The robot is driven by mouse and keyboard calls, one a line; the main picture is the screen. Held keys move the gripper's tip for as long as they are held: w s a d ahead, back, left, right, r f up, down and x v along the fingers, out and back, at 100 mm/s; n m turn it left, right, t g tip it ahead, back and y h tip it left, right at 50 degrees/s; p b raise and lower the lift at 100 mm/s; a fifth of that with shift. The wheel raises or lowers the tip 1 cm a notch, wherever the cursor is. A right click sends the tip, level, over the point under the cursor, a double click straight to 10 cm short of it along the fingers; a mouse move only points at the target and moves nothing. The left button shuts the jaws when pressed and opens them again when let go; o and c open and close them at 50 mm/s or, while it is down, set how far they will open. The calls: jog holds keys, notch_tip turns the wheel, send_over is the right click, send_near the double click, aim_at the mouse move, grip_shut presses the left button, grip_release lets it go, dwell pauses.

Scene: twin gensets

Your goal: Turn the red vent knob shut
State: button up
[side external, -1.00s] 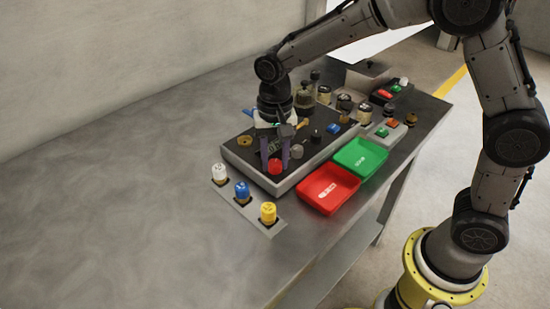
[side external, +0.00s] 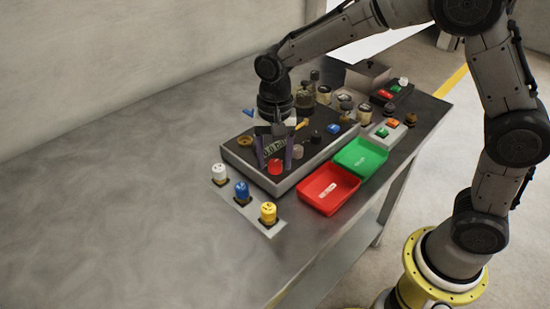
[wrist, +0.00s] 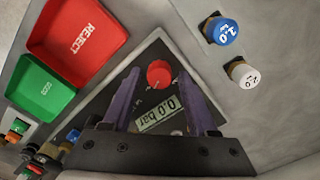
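The red vent knob (side external: 275,167) sits on the dark top of the panel box, near its front corner. In the wrist view the red knob (wrist: 159,73) lies between the tips of my two purple fingers. My gripper (side external: 275,163) points down and is open, one finger on each side of the knob. It also shows in the wrist view (wrist: 160,78), with a gap on both sides of the knob. I cannot tell whether the tips reach down beside it. A display (wrist: 160,114) next to the knob reads 0.0 bar.
White (side external: 219,173), blue (side external: 241,191) and yellow (side external: 268,212) knobs stand on a plate in front of the box. A red REJECT tray (side external: 345,201) and a green GOOD tray (side external: 375,148) are to the right. The table's left side is clear.

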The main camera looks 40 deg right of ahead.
aim_at(275, 163)
jog(key=shift+o, duration=0.4)
notch_tip(275, 163, up, 14)
jog(key=shift+f, duration=0.15)
dwell(0.4)
jog(key=s+d+r+t, duration=0.2)
jog(key=s+d+r, duration=0.15)
jog(key=s, duration=0.35)
jog(key=s+d+r+t, duration=0.1)
jog(key=s+d+r, duration=0.2)
jog(key=s+d, duration=0.25)
jog(key=s+d+f+n+t, duration=0.1)
jog(key=s+f+n+t, duration=0.1)
jog(key=s+f+n, duration=0.7)
jog(key=shift+s+d+t, duration=0.25)
jog(key=shift+s+t, duration=0.05)
jog(key=shift+s, duration=0.3)
